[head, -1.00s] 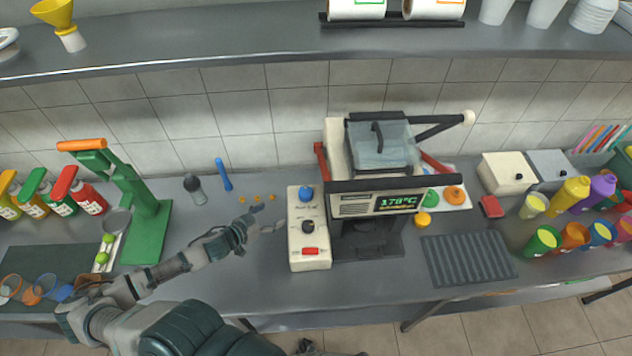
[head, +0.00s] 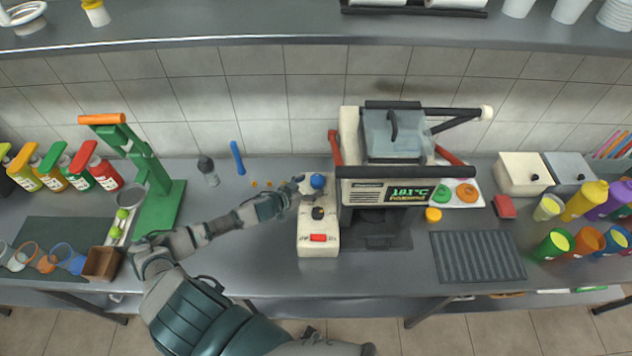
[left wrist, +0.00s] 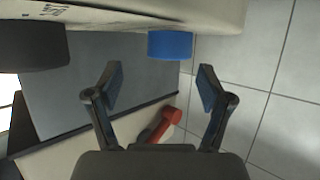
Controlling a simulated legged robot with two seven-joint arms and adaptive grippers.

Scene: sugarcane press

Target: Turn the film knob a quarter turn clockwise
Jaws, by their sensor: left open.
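A cream control box (head: 318,245) on the counter carries a blue knob (head: 317,181) at its far end, a black knob (head: 318,213) and a red switch (head: 318,238). I cannot read which knob is labelled film. My left gripper (head: 305,187) is open at the left side of the blue knob. In the left wrist view the blue knob (left wrist: 170,45) shows just beyond the open fingertips (left wrist: 161,86), in line with the gap between them. The black knob (left wrist: 32,45) is off to the left there. Contact with the blue knob is not visible. My right gripper is out of view.
The sealing machine (head: 390,170), its display reading about 181°C, stands right beside the box. A green press (head: 155,190) stands to the left. The counter in front is clear.

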